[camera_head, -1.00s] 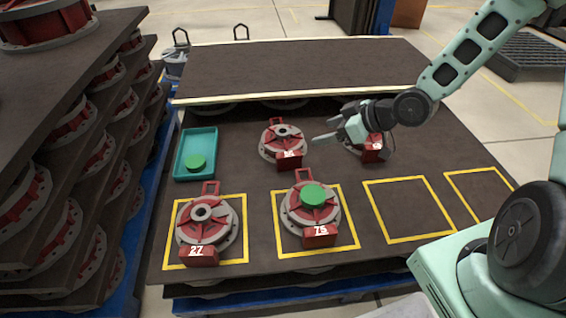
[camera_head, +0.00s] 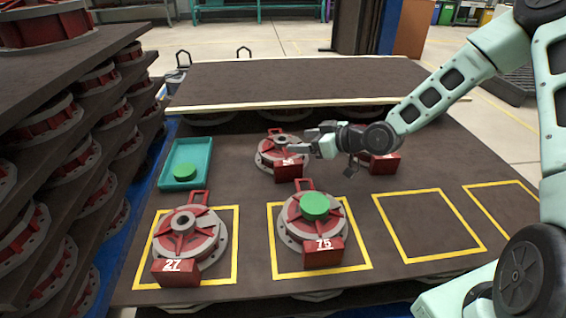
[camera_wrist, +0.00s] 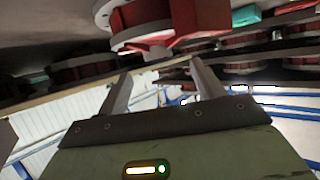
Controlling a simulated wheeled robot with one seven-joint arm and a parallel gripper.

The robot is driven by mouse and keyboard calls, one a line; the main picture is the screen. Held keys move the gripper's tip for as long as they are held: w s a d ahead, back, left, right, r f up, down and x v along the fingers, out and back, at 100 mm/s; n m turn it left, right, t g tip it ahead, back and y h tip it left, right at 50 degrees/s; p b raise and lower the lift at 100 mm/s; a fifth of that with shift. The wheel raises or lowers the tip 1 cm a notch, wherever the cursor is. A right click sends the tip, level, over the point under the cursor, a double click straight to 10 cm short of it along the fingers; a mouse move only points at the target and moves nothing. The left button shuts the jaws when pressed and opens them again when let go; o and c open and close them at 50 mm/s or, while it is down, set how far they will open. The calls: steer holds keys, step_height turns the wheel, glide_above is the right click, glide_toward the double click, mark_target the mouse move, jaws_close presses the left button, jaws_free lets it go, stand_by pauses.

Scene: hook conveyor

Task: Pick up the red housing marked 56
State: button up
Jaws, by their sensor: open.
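I cannot tell which is marked 56. In the wrist view, both fingers (camera_wrist: 162,85) are spread, with a red housing (camera_wrist: 150,20) beyond their tips at the top of the picture.
In front stand housing 27 (camera_head: 189,237) and housing 75 (camera_head: 322,238), the latter with a green disc (camera_head: 314,203) on it. A teal tray (camera_head: 205,150) with a green disc (camera_head: 185,172) lies left. Two yellow squares (camera_head: 432,222) at right are empty. A raised dark board (camera_head: 290,82) lies behind.

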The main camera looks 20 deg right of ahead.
mark_target(284, 140)
steer(key=shift+w+a+f, duration=0.3)
steer(key=shift+w+a, duration=0.1)
steer(key=shift+w, duration=0.05)
steer(key=b+x, duration=0.4)
steer(key=shift+w, duration=0.35)
steer(key=shift+w+a, duration=0.25)
jaws_close()
steer(key=shift+r, duration=0.2)
